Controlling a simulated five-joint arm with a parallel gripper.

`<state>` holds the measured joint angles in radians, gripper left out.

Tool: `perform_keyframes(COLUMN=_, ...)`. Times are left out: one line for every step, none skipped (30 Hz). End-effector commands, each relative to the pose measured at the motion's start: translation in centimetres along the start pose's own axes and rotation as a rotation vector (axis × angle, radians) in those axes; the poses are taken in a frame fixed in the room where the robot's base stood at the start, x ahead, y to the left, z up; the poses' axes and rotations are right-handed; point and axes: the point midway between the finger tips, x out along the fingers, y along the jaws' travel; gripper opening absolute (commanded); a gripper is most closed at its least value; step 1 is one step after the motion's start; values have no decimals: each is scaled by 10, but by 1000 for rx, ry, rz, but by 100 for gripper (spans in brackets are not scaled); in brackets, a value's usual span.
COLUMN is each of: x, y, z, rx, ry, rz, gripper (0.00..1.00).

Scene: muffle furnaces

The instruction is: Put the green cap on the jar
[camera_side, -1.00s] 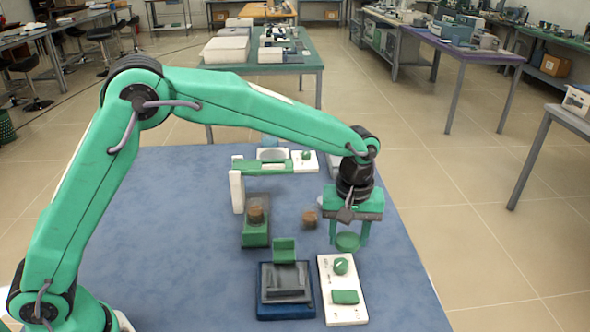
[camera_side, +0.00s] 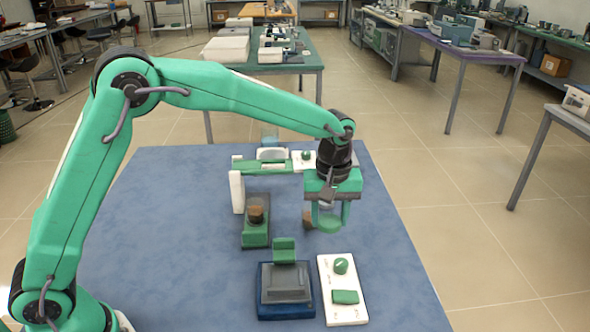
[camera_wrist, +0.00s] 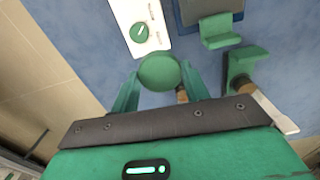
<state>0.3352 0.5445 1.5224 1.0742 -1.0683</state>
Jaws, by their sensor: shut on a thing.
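My gripper (camera_side: 329,220) is shut on the green cap (camera_side: 328,226), a round disc held level between its two fingers above the blue table. In the wrist view the cap (camera_wrist: 160,71) sits between the fingertips. A small brown jar (camera_side: 307,217) is just left of the cap in the side view, partly hidden by the left finger. In the wrist view a bit of brown (camera_wrist: 182,97) shows beside the right finger, mostly covered. A second brown, jar-like piece (camera_side: 256,212) stands on a green block at the left.
A white panel with a green knob (camera_side: 341,266) and a dark blue-based device (camera_side: 286,306) lie in front. The table's left part is clear.

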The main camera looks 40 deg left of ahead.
Motion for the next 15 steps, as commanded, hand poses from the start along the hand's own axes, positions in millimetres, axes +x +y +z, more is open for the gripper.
perform_keyframes(x=-3, y=-11, z=-13, rx=-31, ry=0, rz=0, gripper=24)
perform_keyframes(x=-4, y=-17, z=-20, rx=-49, ry=0, rz=0, gripper=24)
perform_keyframes(x=-6, y=-26, z=-30, rx=-72, ry=0, rz=1, gripper=24)
perform_keyframes(x=-8, y=-33, z=-36, rx=-89, ry=1, rz=1, gripper=24)
perform_keyframes(x=-10, y=-40, z=-44, rx=-108, ry=0, rz=1, gripper=24)
perform_keyframes(x=-11, y=-50, z=-53, rx=-133, ry=0, rz=0, gripper=24)
perform_keyframes(x=-13, y=-57, z=-59, rx=-151, ry=0, rz=1, gripper=24)
perform_keyframes(x=-15, y=-64, z=-66, rx=-170, ry=1, rz=1, gripper=24)
perform_keyframes(x=-16, y=-75, z=-74, rx=-195, ry=1, rz=1, gripper=24)
perform_keyframes(x=-18, y=-82, z=-80, rx=-213, ry=0, rz=0, gripper=24)
perform_keyframes(x=-19, y=-90, z=-86, rx=-231, ry=0, rz=0, gripper=24)
perform_keyframes(x=-22, y=-101, z=-93, rx=-255, ry=1, rz=1, gripper=24)
perform_keyframes(x=-23, y=-108, z=-98, rx=-272, ry=1, rz=1, gripper=24)
perform_keyframes(x=-24, y=-116, z=-103, rx=-290, ry=1, rz=1, gripper=24)
perform_keyframes(x=-25, y=-125, z=-108, rx=-311, ry=1, rz=1, gripper=24)
